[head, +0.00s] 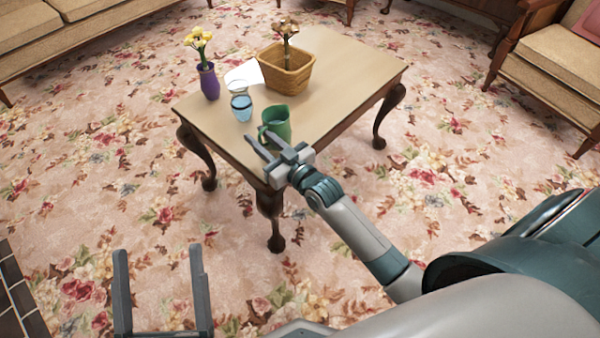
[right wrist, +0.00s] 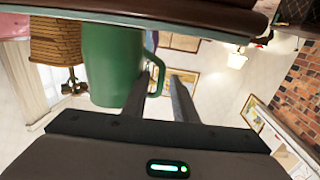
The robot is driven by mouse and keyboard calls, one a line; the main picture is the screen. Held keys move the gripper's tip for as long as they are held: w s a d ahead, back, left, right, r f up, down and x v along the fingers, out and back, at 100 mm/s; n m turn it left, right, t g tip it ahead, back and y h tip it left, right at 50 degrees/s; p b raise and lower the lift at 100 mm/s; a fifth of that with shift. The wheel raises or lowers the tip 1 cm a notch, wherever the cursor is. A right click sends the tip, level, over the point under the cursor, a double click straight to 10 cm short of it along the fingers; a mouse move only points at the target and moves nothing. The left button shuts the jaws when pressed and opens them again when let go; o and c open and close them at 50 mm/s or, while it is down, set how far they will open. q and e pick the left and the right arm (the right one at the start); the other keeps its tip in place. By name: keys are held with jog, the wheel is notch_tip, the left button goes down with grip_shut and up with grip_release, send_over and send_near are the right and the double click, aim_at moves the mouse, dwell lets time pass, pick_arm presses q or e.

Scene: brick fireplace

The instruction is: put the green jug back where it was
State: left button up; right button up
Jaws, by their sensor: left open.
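The green jug (head: 276,123) stands upright on the coffee table (head: 340,75), close to its near edge, with its handle towards the left. My right gripper (head: 258,139) is at the handle side of the jug, over the near table edge. In the upside-down right wrist view the jug (right wrist: 112,65) fills the left middle. The right gripper's two fingers (right wrist: 165,72) are apart there, with part of the handle showing between them; whether they touch it I cannot tell. My left gripper (head: 158,258) is open and empty over the carpet, away from the table.
A glass of blue liquid (head: 241,107) stands left of the jug, with a white sheet-like item (head: 245,74) behind it. A purple vase with yellow flowers (head: 209,82) and a wicker basket with a plant (head: 287,75) stand further back. The table's right side is clear.

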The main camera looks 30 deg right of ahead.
jog(key=v, duration=0.2)
jog(key=shift+s+d+p, duration=0.1)
jog(key=shift+s+p, duration=0.2)
jog(key=p+v, duration=0.1)
jog(key=v, duration=0.2)
jog(key=shift+s, duration=0.25)
pick_arm(q)
jog(key=w+f+g+y+p, duration=0.1)
jog(key=w+f+g+y, duration=0.1)
jog(key=f+g, duration=0.3)
jog(key=shift+w+a+f+g, duration=0.2)
jog(key=shift+w+f+g, duration=0.35)
jog(key=shift+f, duration=1.6)
pick_arm(e)
jog(key=v, duration=1.1)
jog(key=shift+s, duration=0.15)
pick_arm(q)
jog(key=shift+w, duration=0.15)
pick_arm(e)
jog(key=s+a+r+y, duration=0.1)
jog(key=s+a+r, duration=0.2)
jog(key=s+a, duration=0.2)
jog(key=s+a+r, duration=0.3)
jog(key=s+a, duration=0.3)
jog(key=a, duration=0.4)
jog(key=shift+a+r+g+y, duration=0.4)
